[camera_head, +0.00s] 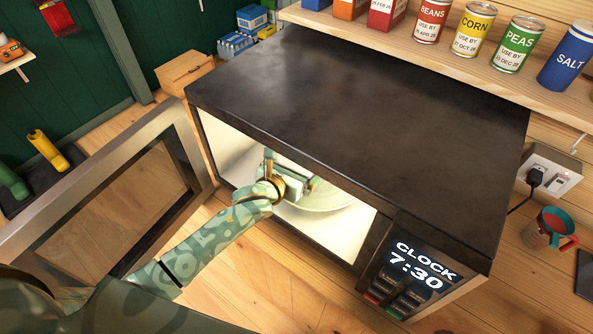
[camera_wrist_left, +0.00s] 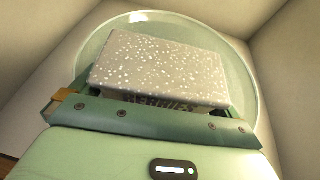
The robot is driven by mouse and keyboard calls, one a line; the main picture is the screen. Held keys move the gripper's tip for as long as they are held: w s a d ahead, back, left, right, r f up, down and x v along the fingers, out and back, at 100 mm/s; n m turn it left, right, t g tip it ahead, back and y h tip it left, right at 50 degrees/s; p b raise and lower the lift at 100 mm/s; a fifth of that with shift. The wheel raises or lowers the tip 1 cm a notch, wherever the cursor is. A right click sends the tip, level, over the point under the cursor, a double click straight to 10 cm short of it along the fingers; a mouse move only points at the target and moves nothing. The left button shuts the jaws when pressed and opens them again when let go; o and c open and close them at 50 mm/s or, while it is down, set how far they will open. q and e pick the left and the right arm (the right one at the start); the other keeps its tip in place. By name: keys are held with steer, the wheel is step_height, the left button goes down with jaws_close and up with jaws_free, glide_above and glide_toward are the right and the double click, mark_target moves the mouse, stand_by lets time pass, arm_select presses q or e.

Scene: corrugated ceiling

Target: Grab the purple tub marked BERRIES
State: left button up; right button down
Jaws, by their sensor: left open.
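In the left wrist view, a box-shaped tub (camera_wrist_left: 160,68) with a pale grey, white-speckled top sits on the round glass turntable (camera_head: 335,197). Lettering on its near side is partly covered and seems to read BERRIES; no clear purple shows. My left gripper (camera_head: 298,182) is inside the open microwave (camera_head: 350,85), over the turntable. In the wrist view the open left gripper (camera_wrist_left: 150,120) is close against the tub's lettered side; I cannot tell whether they touch. In the head view the gripper hides most of the tub. My right gripper is not in view.
The microwave door (camera_head: 60,222) stands open at the left, beside my left arm. The microwave's side walls are close around the gripper. A shelf with several cans, one a corn can (camera_head: 474,28), overhangs the back right. A red-handled mug (camera_head: 549,230) stands at the right.

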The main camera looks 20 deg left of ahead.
arm_select(q)
steer(key=c, duration=0.8)
steer(key=shift+r, duration=0.2)
